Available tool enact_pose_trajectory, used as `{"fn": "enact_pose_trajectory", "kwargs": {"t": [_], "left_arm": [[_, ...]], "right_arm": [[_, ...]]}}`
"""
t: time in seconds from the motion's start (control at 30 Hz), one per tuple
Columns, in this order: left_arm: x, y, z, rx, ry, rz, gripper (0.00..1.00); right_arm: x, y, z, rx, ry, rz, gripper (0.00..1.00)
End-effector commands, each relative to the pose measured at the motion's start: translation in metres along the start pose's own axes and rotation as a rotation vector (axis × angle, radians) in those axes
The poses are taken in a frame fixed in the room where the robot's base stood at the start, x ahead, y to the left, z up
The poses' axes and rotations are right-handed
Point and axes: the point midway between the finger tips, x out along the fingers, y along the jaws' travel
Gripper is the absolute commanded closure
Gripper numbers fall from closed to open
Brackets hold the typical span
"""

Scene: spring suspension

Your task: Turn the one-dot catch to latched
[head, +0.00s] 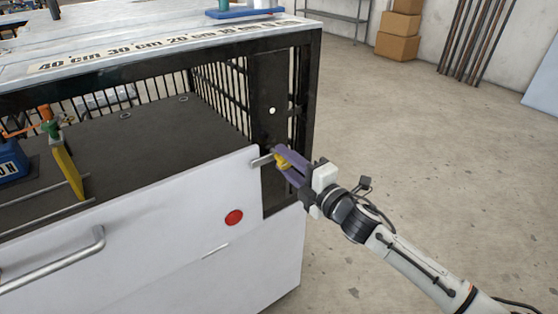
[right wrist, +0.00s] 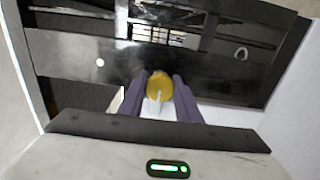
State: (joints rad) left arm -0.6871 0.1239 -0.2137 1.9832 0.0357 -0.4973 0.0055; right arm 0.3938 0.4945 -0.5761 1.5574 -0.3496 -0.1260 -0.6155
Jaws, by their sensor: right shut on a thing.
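The one-dot catch is a yellow knob (head: 283,160) with a short metal bar (head: 261,161), on the black corner post below a single white dot (head: 272,110). In the head view the bar points left, nearly level, and its end overlaps the upper right corner of the white front panel (head: 150,215). My right gripper (head: 286,162) has its purple fingers shut on the knob. In the right wrist view the knob (right wrist: 159,88) sits between the fingertips, and the white dot (right wrist: 100,62) shows to the left. My left gripper is not in view.
The panel carries a red disc (head: 234,217) and a bar handle (head: 60,262). A yellow plate (head: 68,170) and a blue block (head: 10,160) stand inside the black-framed bay. Open concrete floor (head: 430,150) lies to the right; cardboard boxes (head: 397,30) are far back.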

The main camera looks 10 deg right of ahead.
Motion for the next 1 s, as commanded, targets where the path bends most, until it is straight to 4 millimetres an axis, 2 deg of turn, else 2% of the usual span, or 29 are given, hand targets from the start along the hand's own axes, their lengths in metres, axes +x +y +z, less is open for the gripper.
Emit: {"fn": "enact_pose_trajectory", "kwargs": {"t": [0.4, 0.43, 0.53, 0.83, 1.0], "left_arm": [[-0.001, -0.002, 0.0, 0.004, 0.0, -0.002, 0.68], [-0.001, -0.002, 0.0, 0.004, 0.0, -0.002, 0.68], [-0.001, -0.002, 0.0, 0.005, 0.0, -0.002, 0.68], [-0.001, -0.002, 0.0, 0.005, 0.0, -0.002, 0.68], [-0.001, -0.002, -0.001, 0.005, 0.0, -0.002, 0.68]], "right_arm": [[-0.001, -0.002, 0.002, -0.013, -0.003, -0.003, 1.0], [-0.001, -0.002, 0.002, -0.014, -0.003, -0.003, 0.68], [-0.001, -0.001, 0.002, -0.012, -0.003, -0.003, 0.51], [-0.002, -0.001, 0.001, -0.009, -0.002, -0.001, 0.51], [-0.018, -0.002, 0.001, -0.009, -0.002, -0.003, 0.51]]}}
